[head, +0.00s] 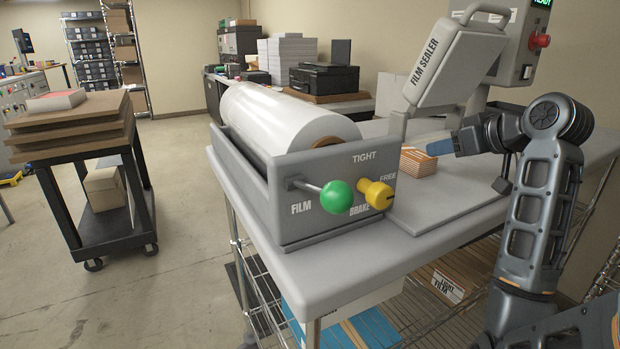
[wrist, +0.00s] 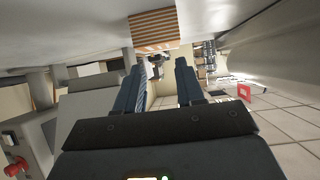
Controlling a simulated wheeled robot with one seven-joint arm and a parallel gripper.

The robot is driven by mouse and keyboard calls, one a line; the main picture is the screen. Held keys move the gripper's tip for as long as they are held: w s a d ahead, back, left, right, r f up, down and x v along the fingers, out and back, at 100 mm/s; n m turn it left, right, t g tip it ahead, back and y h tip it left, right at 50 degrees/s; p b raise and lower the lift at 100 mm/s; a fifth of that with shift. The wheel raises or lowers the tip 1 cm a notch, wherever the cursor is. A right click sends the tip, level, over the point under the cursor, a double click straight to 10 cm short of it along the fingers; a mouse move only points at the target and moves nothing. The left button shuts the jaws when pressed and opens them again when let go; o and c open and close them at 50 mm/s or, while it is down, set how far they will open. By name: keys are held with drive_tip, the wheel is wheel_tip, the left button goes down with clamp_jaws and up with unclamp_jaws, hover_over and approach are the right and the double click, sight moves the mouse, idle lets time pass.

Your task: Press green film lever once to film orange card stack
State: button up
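The green film lever (head: 337,197) is a green ball on a short rod, on the front of the grey roll holder above the word FILM. The orange card stack (head: 418,162), striped orange and white, sits on the bed under the raised film sealer head (head: 455,60). My gripper (head: 440,147) is at the stack's right end, away from the lever; whether it touches the stack is unclear. In the wrist view the fingers (wrist: 160,65) are apart with nothing held between them, and the stack (wrist: 153,28) shows beyond their tips.
A yellow brake knob (head: 376,194) is close beside the green lever, with TIGHT and FREE marks. A white film roll (head: 280,115) lies in the holder (head: 300,225). A red button (head: 539,41) is on the sealer's post. A loaded black cart (head: 105,215) stands left, with open floor between.

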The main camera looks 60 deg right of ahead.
clamp_jaws()
idle(0.9)
